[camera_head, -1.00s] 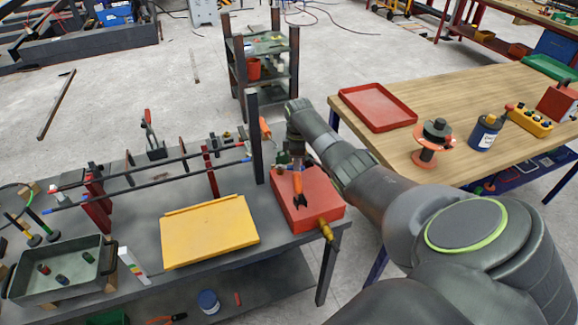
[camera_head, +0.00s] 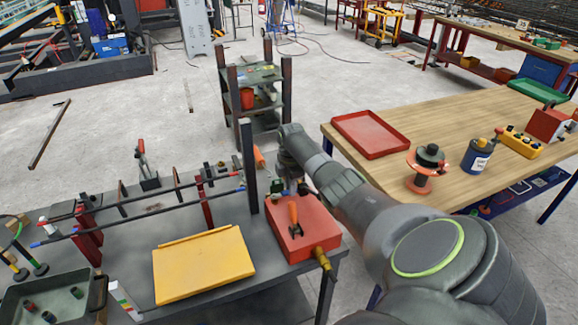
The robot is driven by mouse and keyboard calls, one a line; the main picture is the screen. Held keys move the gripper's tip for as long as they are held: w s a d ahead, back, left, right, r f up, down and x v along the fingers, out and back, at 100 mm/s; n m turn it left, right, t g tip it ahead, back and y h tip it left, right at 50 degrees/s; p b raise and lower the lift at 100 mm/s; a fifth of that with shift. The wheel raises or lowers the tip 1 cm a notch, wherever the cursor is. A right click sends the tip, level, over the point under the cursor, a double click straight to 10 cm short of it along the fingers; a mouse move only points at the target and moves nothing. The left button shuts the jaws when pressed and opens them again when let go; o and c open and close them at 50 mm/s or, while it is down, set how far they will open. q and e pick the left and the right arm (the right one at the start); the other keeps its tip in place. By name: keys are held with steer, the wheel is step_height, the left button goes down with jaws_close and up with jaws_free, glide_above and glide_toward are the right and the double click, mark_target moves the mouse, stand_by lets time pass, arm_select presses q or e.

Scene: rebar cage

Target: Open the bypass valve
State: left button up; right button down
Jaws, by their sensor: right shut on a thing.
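A red box-shaped unit (camera_head: 285,246) sits at the right end of the dark bench, with a brass fitting (camera_head: 323,260) on its front right edge. My right gripper (camera_head: 292,188) points down at the back of its top, shut on what looks like the bypass valve's handle; the grasp is small and partly hidden. An orange piece with a dark forked end (camera_head: 294,215) shows just below the fingers, over the red top. Whether it is part of the valve, and how far the valve is turned, I cannot tell. My left gripper is not in view.
A dark upright post (camera_head: 248,165) stands just left of my right gripper. A yellow plate (camera_head: 203,265) lies left of the red unit. Rebar rods (camera_head: 140,205) span the bench. A wooden table (camera_head: 460,140) with a red tray (camera_head: 371,135) stands right.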

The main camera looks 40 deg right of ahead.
steer(key=shift+w+r, duration=0.1)
steer(key=shift+w, duration=0.05)
steer(key=c, duration=1.4)
jaws_free()
steer(key=shift+o, duration=0.2)
step_height(320, 180, up, 17)
steer(key=b, duration=0.2)
steer(key=shift+r+b, duration=0.15)
steer(key=shift+b, duration=0.2)
